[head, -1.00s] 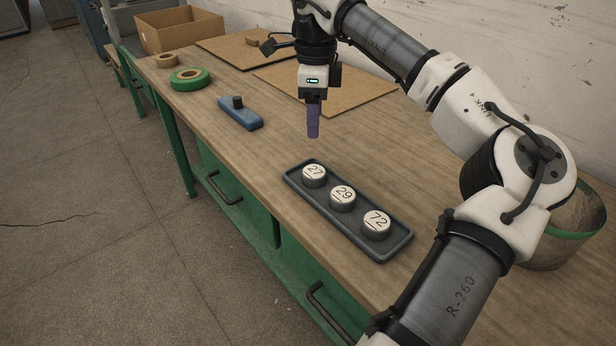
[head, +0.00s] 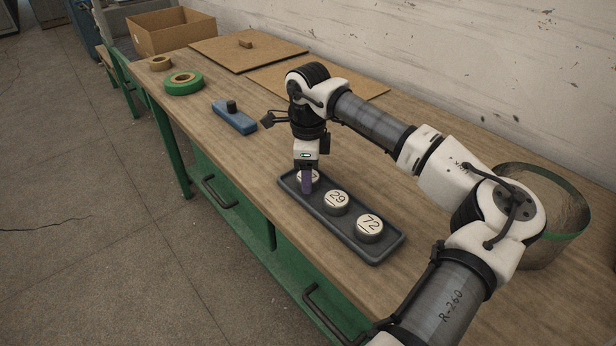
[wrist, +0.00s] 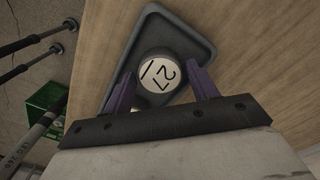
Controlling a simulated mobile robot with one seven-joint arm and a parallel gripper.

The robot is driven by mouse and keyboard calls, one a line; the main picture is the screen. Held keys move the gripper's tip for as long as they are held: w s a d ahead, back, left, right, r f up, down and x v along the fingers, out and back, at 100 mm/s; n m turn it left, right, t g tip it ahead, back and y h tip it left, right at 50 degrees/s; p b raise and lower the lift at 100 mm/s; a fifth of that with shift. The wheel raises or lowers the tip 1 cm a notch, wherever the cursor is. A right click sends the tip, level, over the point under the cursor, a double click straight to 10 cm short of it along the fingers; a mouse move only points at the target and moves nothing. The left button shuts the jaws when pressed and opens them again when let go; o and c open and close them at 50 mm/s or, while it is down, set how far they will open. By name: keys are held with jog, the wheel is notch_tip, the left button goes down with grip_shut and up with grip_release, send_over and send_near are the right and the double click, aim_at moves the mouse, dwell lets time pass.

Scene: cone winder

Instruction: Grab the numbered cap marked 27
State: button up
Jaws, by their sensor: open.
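The cap marked 27 (wrist: 160,71) sits at the end of the dark tray (wrist: 201,48) in the wrist view, its number facing up. In the head view the cap (head: 314,175) is mostly hidden behind my gripper (head: 307,187). My gripper (wrist: 161,88) is open, with its purple fingers on either side of the near part of the cap. I cannot tell whether the fingers touch it. The caps marked 29 (head: 336,202) and 72 (head: 369,227) stand in the same tray, in a row with it.
A blue block with a dark knob (head: 234,119), a green tape roll (head: 184,83) and a tan roll (head: 160,63) lie farther back on the wooden bench (head: 225,160). A cardboard box (head: 160,33) stands at the far end. A clear bin with a green band (head: 540,232) is at right.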

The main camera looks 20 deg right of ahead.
jog(key=c, duration=0.7)
